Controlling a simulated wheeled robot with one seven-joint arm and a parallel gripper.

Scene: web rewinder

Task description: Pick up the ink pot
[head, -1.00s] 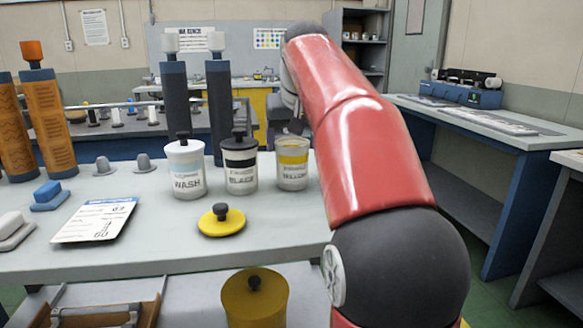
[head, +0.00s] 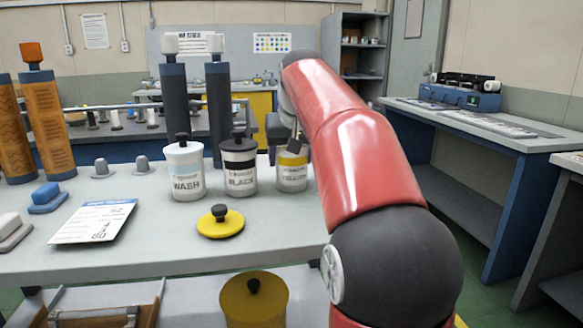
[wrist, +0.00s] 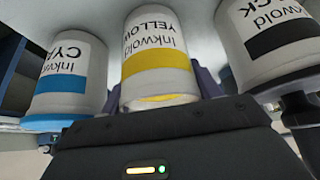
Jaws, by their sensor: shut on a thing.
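The yellow ink pot (head: 292,174) is a white pot with a yellow band. It stands upright and open at the right of the pot row on the bench, partly covered by my arm and a dark part of my gripper (head: 296,143). In the wrist view, which is upside down, the yellow pot (wrist: 157,45) sits between the purple fingers of my gripper (wrist: 160,88), which is shut on it. A cyan pot (wrist: 70,78) and a black-banded pot (wrist: 262,40) flank it, apart from the fingers. The cyan pot is hidden in the head view.
The black pot (head: 239,168) and wash pot (head: 184,172) stand lidded to the left. A yellow lid (head: 220,224) lies in front. A label card (head: 93,222) and blue block (head: 46,197) lie farther left. Two dark posts (head: 219,110) rise behind the pots.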

